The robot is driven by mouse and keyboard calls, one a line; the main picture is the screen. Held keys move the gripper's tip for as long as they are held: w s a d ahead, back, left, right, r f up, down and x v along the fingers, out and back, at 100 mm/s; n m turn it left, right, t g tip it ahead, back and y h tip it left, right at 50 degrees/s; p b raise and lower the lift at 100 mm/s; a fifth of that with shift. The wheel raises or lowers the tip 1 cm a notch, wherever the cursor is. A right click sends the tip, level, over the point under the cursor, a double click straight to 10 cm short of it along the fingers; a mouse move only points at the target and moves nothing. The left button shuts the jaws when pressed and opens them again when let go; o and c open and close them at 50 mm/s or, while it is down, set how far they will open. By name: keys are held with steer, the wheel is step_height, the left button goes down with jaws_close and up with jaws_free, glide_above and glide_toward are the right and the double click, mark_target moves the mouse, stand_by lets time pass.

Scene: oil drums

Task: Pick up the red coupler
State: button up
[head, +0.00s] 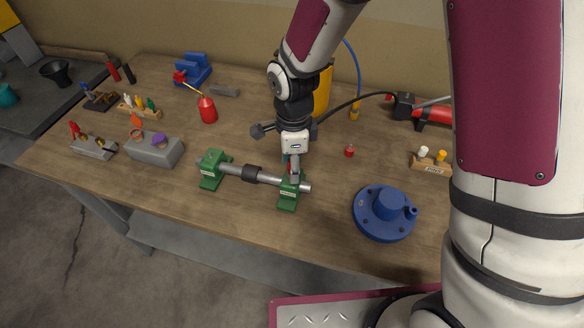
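A small red fitting (349,152) with a narrow top stands on the wooden table, right of my gripper; it looks like the red coupler, but it is too small to be sure. My gripper (293,174) points down over the right green stand (288,194), near the end of the grey shaft (232,170). A small red patch shows by the fingers, and I cannot tell what it belongs to. The fingers are small and partly merged with the stand behind, so I cannot tell whether they are open or shut.
A blue flanged part (386,210) stands at the front right. A yellow cylinder (322,92) and a blue hose (356,70) are behind my arm. A red oil can (207,110) and grey blocks (154,151) stand left. Bare table surrounds the red fitting.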

steer(key=shift+f, duration=0.15)
jaws_close()
stand_by(0.4)
